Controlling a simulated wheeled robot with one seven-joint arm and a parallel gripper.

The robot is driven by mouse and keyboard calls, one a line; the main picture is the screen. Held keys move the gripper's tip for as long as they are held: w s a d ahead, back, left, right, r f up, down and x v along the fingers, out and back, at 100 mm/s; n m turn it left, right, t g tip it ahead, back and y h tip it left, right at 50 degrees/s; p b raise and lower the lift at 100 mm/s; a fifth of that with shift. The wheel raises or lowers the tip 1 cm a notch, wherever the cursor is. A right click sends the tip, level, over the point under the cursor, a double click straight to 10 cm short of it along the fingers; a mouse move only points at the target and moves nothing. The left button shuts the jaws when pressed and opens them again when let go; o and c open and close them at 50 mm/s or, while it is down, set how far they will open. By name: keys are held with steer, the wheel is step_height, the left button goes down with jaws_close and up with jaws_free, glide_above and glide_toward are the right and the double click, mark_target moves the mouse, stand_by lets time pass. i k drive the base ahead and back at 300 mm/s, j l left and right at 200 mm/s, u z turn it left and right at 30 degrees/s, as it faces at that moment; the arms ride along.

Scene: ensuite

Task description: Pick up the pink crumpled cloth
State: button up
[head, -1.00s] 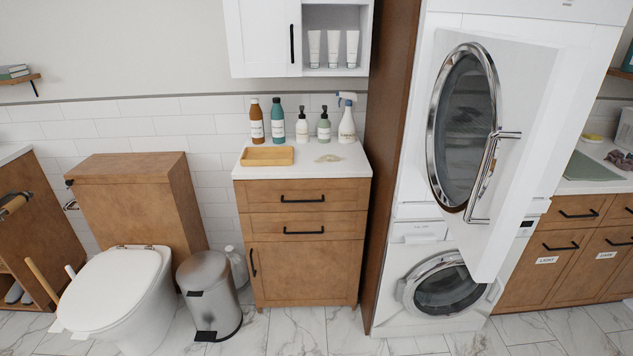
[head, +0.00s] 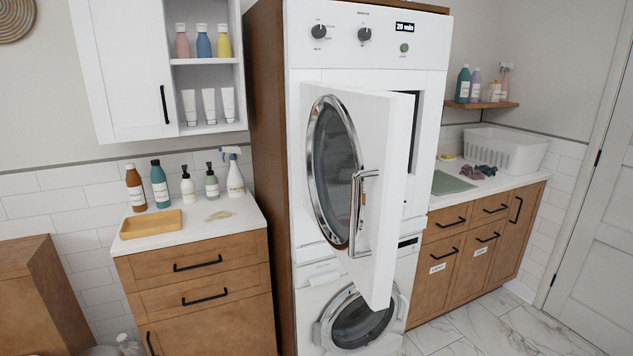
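Two small crumpled cloths lie side by side on the right-hand white counter, in front of the white basket. The right one (head: 487,169) looks dusky pink. The left one (head: 471,172) looks darker and greyish mauve. They are small in the picture, so their exact colours and whether they touch are hard to tell. My gripper is not in view.
The open dryer door (head: 388,200) juts out left of the right counter (head: 505,184). A white basket (head: 506,147) stands behind the cloths and a green mat (head: 449,184) lies to their left. Marble floor (head: 490,325) is clear before the cabinets.

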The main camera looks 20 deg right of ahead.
mark_target(466, 169)
steer(key=z, duration=1.25)
steer(key=i+l+z, duration=0.15)
steer(key=i, duration=0.5)
steer(key=i+z, duration=0.1)
steer(key=i, duration=0.55)
steer(key=i+z, duration=0.15)
steer(key=i, duration=0.5)
steer(key=i+j+z, duration=0.15)
steer(key=i, duration=0.5)
steer(key=i+j+z, duration=0.1)
steer(key=i, duration=0.55)
steer(key=i+j, duration=0.15)
steer(key=j, duration=0.2)
steer(key=i+j, duration=0.1)
steer(key=j, duration=0.25)
